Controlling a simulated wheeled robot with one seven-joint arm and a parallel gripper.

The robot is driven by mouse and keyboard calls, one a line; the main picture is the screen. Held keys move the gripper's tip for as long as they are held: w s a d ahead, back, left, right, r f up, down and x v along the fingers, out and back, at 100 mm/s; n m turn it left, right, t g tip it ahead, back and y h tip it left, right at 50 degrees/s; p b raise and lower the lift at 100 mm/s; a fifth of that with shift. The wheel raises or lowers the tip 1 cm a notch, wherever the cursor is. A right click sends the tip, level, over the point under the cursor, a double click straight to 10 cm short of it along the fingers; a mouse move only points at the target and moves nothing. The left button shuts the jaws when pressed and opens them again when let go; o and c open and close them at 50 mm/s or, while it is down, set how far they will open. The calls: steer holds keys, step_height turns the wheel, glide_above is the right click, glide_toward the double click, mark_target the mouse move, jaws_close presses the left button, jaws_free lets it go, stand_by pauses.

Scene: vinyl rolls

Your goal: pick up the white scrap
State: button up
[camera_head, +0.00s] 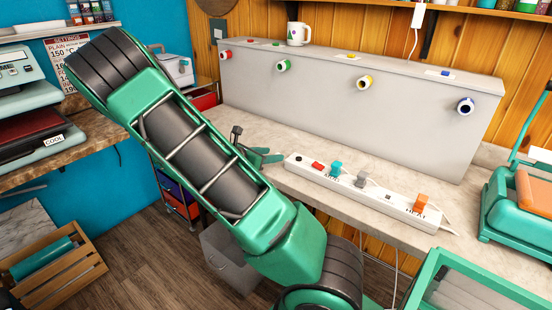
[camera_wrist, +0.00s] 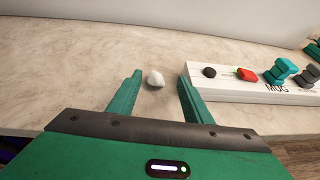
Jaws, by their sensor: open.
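The white scrap (camera_wrist: 156,79) is a small rounded white lump on the pale stone-look counter (camera_wrist: 60,75). In the wrist view it lies just beyond the fingertips, roughly midway between them. My gripper (camera_wrist: 156,76) is open, with its two green fingers apart and nothing between them. In the head view my gripper (camera_head: 262,155) is low over the counter, left of the power strip. I cannot make out the scrap in the head view.
A white power strip (camera_head: 345,190) with coloured plugs lies close to the right of my gripper. A long grey box (camera_head: 320,100) with coloured vinyl roll ends stands behind. A green machine (camera_head: 520,205) is at the right. The counter left of the scrap is clear.

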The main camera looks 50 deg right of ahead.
mark_target(279, 153)
steer(key=shift+w+x, duration=0.15)
steer(key=shift+x, duration=1.55)
steer(key=shift+w+x, duration=0.15)
steer(key=shift+x, duration=1.55)
steer(key=shift+r, duration=0.1)
steer(key=c, duration=1.1)
